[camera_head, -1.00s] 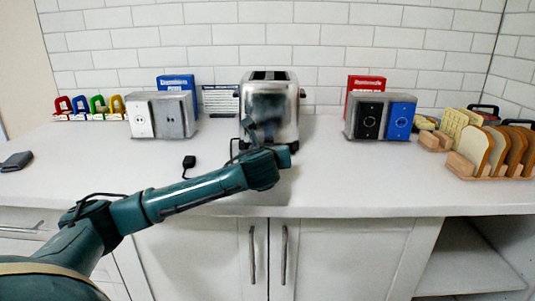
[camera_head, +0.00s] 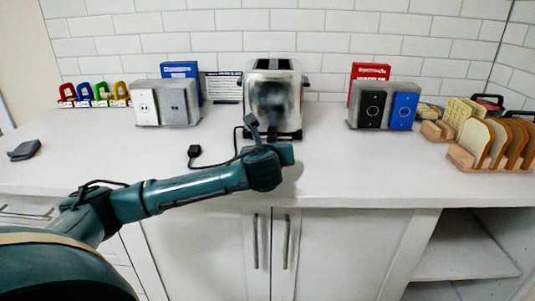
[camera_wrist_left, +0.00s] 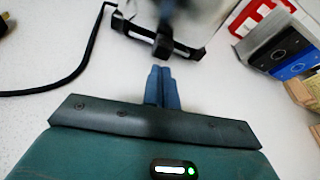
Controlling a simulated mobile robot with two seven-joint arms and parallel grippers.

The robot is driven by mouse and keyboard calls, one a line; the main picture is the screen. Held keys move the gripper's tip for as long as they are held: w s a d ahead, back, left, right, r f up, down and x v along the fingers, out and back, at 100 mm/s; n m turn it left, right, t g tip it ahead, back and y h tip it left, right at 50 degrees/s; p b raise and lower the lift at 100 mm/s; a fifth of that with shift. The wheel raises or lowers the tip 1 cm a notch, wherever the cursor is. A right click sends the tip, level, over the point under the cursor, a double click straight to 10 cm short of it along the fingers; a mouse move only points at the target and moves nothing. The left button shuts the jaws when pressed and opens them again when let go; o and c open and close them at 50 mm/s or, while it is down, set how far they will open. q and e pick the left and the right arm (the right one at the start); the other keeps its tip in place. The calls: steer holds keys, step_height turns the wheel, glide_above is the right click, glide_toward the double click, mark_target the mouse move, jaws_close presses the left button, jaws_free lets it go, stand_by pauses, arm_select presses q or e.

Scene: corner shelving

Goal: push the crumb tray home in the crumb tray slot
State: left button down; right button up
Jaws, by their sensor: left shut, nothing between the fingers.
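The silver toaster (camera_head: 272,95) stands on the counter against the back wall. Its lower front and dark base (camera_wrist_left: 188,50) show at the top of the left wrist view. A small dark block (camera_wrist_left: 163,46) juts from the base there; I cannot tell for sure whether it is the crumb tray's handle. The tray's body and its slot are not distinguishable. My left gripper (camera_wrist_left: 162,72) is shut and empty, its fingertips just short of the dark block; contact is unclear. My right gripper is not in view.
A black cord with a plug (camera_head: 194,152) lies left of the toaster. Outlet boxes stand at left (camera_head: 166,103) and right (camera_head: 386,106). A wooden rack (camera_head: 462,158) with bread slices is at far right. The counter front (camera_head: 370,172) is clear.

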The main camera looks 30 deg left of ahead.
arm_select(q)
steer(key=p+v, duration=0.1)
steer(key=v, duration=1.2)
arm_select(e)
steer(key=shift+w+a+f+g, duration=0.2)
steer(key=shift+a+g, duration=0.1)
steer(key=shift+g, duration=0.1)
